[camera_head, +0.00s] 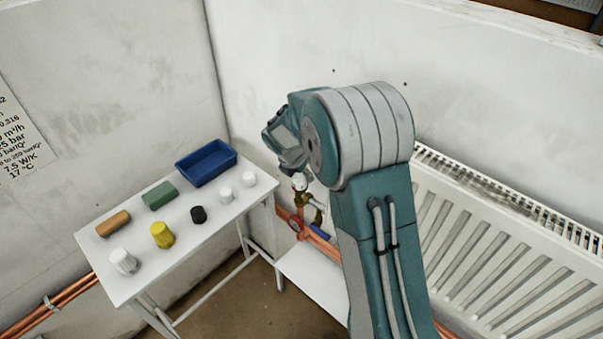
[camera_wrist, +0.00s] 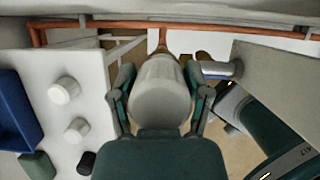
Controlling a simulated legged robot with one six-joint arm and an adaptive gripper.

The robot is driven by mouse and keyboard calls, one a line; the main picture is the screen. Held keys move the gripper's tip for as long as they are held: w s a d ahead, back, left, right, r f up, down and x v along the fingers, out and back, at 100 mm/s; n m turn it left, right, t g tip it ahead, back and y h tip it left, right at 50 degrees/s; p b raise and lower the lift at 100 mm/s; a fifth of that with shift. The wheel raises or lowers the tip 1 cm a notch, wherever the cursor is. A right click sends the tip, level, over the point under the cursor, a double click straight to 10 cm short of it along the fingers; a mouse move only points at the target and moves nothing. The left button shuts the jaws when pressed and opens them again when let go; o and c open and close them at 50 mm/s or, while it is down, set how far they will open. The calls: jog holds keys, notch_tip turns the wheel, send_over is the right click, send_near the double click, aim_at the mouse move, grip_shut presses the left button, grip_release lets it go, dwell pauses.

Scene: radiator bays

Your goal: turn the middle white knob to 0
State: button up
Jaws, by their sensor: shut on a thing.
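A white knob (camera_wrist: 161,92) fills the space between the two fingers of my gripper (camera_wrist: 160,76) in the wrist view. The fingers are shut on it from both sides. In the camera_head view my gripper (camera_head: 293,160) is just above the brass valve (camera_head: 302,197), and a small part of the white knob (camera_head: 300,182) shows below the fingers. The knob's scale marks and pointer cannot be read in either view.
A white table (camera_head: 180,262) at the left bears a blue bin (camera_head: 207,164), several loose white, yellow and black caps, and green and orange blocks. A radiator (camera_head: 510,245) stands at the right. Copper pipes (camera_wrist: 250,30) run along the wall.

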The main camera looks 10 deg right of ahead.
jog(key=shift+f+m, duration=0.15)
jog(key=shift+m, duration=0.45)
jog(key=m+g, duration=0.1)
jog(key=m, duration=0.1)
jog(key=m+g, duration=0.1)
jog(key=m, duration=0.2)
jog(key=shift+s+h, duration=0.2)
jog(key=shift+h, duration=0.2)
jog(key=m+g, duration=0.1)
jog(key=m, duration=0.2)
jog(key=m+g, duration=0.1)
jog(key=m, duration=0.2)
jog(key=shift+s+m+g, duration=0.15)
jog(key=shift+m+g, duration=0.15)
jog(key=shift+g, duration=0.1)
jog(key=m+g+y, duration=0.1)
jog(key=m, duration=0.2)
jog(key=m+y, duration=0.1)
jog(key=m, duration=0.2)
jog(key=shift+s+a+m+g, duration=0.1)
jog(key=shift+m+g, duration=0.2)
jog(key=shift+g, duration=0.1)
jog(key=m+y, duration=0.1)
jog(key=m, duration=0.2)
jog(key=shift+a, duration=0.1)
jog(key=shift+a+m+g+y, duration=0.1)
jog(key=shift+m+g+y, duration=0.2)
jog(key=shift+m+y, duration=0.85)
jog(key=shift+m+h, duration=0.25)
jog(key=shift+m, duration=0.6)
